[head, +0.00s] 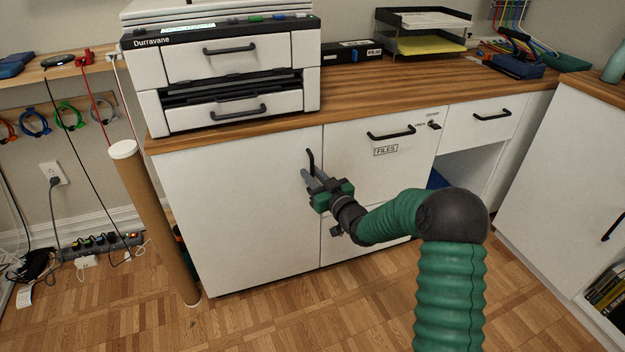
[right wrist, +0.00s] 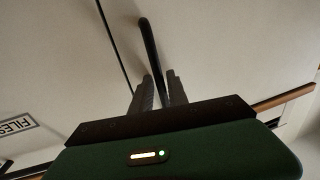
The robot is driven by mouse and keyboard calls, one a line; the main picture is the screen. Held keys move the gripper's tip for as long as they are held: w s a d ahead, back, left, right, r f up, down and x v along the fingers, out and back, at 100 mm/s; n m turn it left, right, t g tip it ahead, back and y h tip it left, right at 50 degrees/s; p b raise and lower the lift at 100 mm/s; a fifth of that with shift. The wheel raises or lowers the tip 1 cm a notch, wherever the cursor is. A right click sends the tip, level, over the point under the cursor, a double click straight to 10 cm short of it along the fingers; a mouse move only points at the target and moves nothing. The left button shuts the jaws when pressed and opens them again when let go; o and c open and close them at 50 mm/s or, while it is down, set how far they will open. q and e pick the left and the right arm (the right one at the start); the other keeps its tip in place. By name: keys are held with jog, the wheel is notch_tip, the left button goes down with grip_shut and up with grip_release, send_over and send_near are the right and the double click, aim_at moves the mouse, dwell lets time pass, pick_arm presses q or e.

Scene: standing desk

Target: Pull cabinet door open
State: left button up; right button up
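The white cabinet door (head: 235,210) under the printer is shut, flush with the cabinet front. Its black vertical bar handle (head: 310,158) is near the door's upper right edge. My right gripper (head: 312,178) is at the lower part of this handle. In the right wrist view the handle (right wrist: 149,42) runs down between the two fingers of my right gripper (right wrist: 160,88). The fingers stand apart on either side of the bar; I see no clear clamp on it. My left gripper is out of view.
A drawer labelled FILES (head: 372,165) with a key lock is right of the door. A printer (head: 225,70) stands on the wooden desktop (head: 365,95). A cardboard tube (head: 155,225) leans at the cabinet's left side. The parquet floor (head: 270,320) before the door is clear.

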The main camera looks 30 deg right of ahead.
jog(key=shift+a+r, duration=0.1)
grip_shut()
dwell(1.3)
